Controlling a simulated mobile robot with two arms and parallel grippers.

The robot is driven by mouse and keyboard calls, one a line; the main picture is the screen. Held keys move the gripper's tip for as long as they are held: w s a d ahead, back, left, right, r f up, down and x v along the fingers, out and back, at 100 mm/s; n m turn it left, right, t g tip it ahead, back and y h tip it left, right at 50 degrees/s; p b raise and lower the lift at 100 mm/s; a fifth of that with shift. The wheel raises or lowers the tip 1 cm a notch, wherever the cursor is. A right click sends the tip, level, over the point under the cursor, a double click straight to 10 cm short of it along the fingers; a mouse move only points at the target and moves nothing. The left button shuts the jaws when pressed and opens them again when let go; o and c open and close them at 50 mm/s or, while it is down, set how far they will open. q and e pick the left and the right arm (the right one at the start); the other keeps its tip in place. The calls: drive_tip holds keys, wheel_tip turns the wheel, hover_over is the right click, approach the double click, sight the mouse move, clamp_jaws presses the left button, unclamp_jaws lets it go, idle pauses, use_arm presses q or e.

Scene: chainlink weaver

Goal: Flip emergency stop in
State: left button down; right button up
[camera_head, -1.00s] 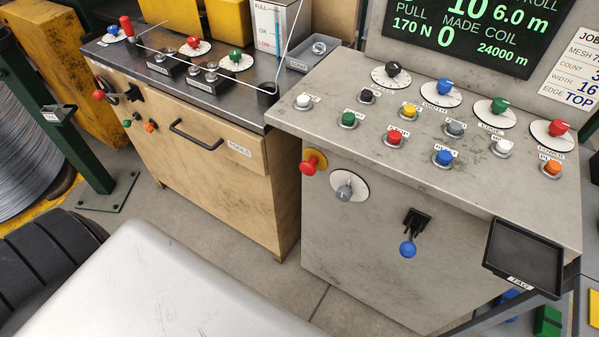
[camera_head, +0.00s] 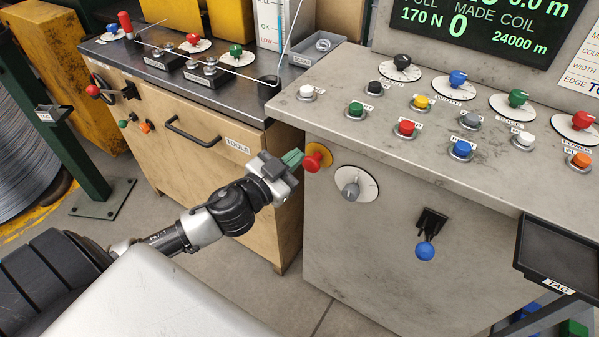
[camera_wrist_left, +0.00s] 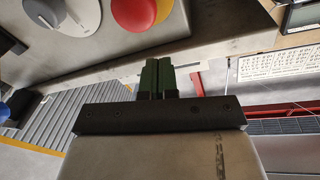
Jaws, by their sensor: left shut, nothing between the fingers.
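The emergency stop is a red mushroom button (camera_head: 313,162) on a yellow round plate (camera_head: 323,153), on the front face of the grey console (camera_head: 350,245). My left gripper (camera_head: 293,157) is shut and empty, its green fingertips just left of the red button. I cannot tell whether they touch it. In the left wrist view the shut fingertips (camera_wrist_left: 157,76) lie below the red button (camera_wrist_left: 133,12), which is cut off by the top edge. My right gripper is not in view.
A grey selector knob (camera_head: 351,190) on a white dial sits right of the button. A blue-balled lever (camera_head: 425,250) is lower right. A wooden tool cabinet (camera_head: 200,140) stands behind my left arm. A black tray (camera_head: 560,255) juts out at the right.

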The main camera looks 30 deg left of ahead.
sight(313, 163)
use_arm(q)
drive_tip(key=s+d+r+m+g+h, duration=0.5)
drive_tip(key=d+r+m+g+h, duration=0.25)
drive_tip(key=m+h, duration=0.3)
drive_tip(key=s+a+f+g+y, duration=0.1)
drive_tip(key=a+f+g+y, duration=0.2)
drive_tip(key=a+y, duration=0.6)
drive_tip(key=shift+s+a+g+b, duration=0.4)
drive_tip(key=shift+a+g, duration=0.65)
drive_tip(key=shift+a, duration=0.1)
drive_tip(key=shift+m+y, duration=0.25)
drive_tip(key=shift+m, duration=0.1)
drive_tip(key=w+d+f+p, duration=0.1)
drive_tip(key=w+d+f, duration=0.3)
drive_tip(key=w+f, duration=0.4)
drive_tip(key=shift+w+p, duration=0.3)
